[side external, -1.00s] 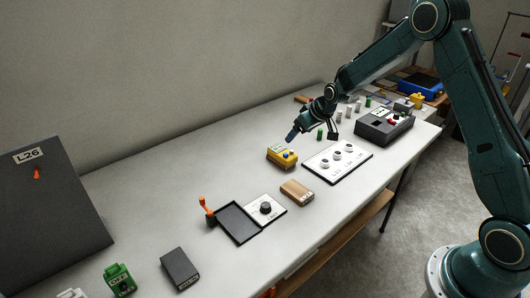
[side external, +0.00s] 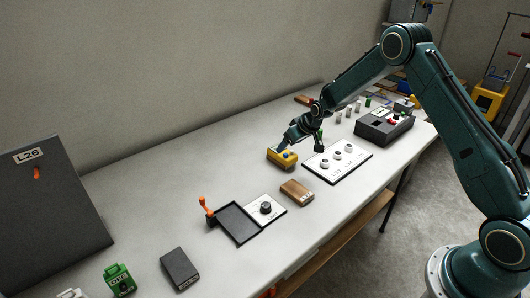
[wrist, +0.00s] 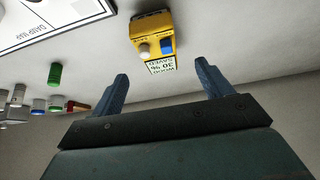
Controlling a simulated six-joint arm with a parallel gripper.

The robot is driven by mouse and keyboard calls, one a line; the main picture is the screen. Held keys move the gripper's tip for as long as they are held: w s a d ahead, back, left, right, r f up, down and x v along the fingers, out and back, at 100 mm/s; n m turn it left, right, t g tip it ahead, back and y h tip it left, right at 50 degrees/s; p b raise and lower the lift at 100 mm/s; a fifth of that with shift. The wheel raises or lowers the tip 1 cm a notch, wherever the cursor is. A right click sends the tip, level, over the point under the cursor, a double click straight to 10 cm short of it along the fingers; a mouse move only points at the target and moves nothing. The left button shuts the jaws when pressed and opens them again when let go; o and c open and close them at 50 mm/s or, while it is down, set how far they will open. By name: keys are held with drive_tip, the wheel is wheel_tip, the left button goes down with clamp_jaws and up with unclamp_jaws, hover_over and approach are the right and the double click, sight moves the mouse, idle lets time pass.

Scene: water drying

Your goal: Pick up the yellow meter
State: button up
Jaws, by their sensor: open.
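The yellow meter (side external: 275,157) lies on the white bench, to the left of the white panel with round knobs. In the wrist view the meter (wrist: 153,30) shows a white knob, a blue button and a printed label, and it lies ahead of the fingers, roughly between their lines. My gripper (wrist: 163,85) is open, with its two blue fingers spread and nothing between them. In the side view my gripper (side external: 299,147) is close by the meter's right side and partly covers it. I cannot tell there whether they touch.
A white knob panel (side external: 322,169) lies right of the meter. A wooden block (side external: 297,193) and a black tray (side external: 238,224) lie nearer the front. A dark control box (side external: 385,129) stands farther right.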

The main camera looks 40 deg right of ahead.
sight(283, 152)
drive_tip(key=shift+w+f, duration=0.3)
drive_tip(key=shift+f, duration=0.25)
drive_tip(key=shift+x, duration=2.6)
drive_tip(key=shift+d+r, duration=0.1)
drive_tip(key=shift+c, duration=0.2)
drive_tip(key=shift+w, duration=0.1)
drive_tip(key=c, duration=1.3)
drive_tip(key=shift+r, duration=0.1)
wheel_tip(283, 152, up, 20)
drive_tip(key=shift+f, duration=0.1)
